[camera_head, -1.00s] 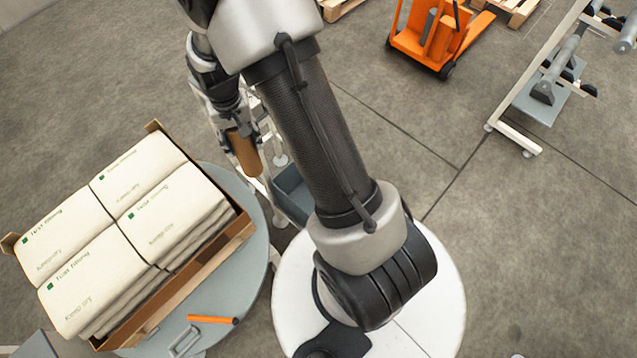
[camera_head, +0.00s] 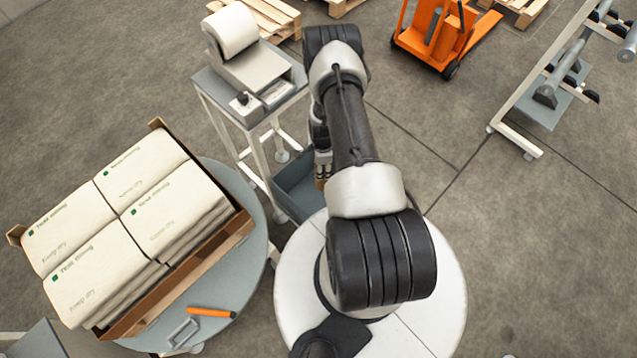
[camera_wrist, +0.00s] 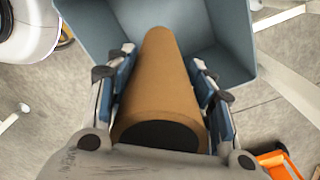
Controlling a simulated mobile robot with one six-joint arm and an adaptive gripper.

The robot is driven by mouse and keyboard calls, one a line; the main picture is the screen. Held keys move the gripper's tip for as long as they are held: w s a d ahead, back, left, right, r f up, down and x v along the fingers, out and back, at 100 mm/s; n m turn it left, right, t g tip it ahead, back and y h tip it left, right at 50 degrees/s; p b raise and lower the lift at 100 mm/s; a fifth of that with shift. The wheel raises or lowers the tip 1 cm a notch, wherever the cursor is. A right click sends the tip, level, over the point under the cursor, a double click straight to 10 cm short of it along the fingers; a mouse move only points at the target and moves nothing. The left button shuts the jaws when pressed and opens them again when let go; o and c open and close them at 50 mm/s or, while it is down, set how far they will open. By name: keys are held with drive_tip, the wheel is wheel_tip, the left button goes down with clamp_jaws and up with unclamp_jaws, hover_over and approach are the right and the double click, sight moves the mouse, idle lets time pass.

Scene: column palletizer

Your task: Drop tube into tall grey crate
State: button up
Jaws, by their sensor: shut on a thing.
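The brown cardboard tube (camera_wrist: 160,85) is shut between the blue-padded fingers of my gripper (camera_wrist: 163,68). Its dark open end faces the wrist camera. The other end points into the blue-grey crate (camera_wrist: 228,30), within its opening as seen in the wrist view. I cannot tell how far the tube is above the crate floor. In the head view the crate (camera_head: 296,190) stands on the floor left of my base, partly hidden by my arm. My gripper (camera_head: 322,172) shows above it, and only a bit of the tube is visible.
A label printer (camera_head: 255,68) stands on a white-legged stand (camera_head: 205,84) behind the crate. At left, a round table (camera_head: 252,262) bears a carton (camera_head: 157,125) of white bags and an orange-handled tool (camera_head: 210,312). An orange pallet truck (camera_head: 432,38) and a rack (camera_head: 522,100) are farther off.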

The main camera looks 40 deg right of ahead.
wheel_tip(320, 180, down, 6)
drive_tip(key=b, duration=0.3)
drive_tip(key=shift+r, duration=0.25)
drive_tip(key=o, duration=1.1)
drive_tip(key=shift+o, duration=0.2)
drive_tip(key=shift+r, duration=0.1)
wheel_tip(320, 180, up, 12)
drive_tip(key=shift+f, duration=0.1)
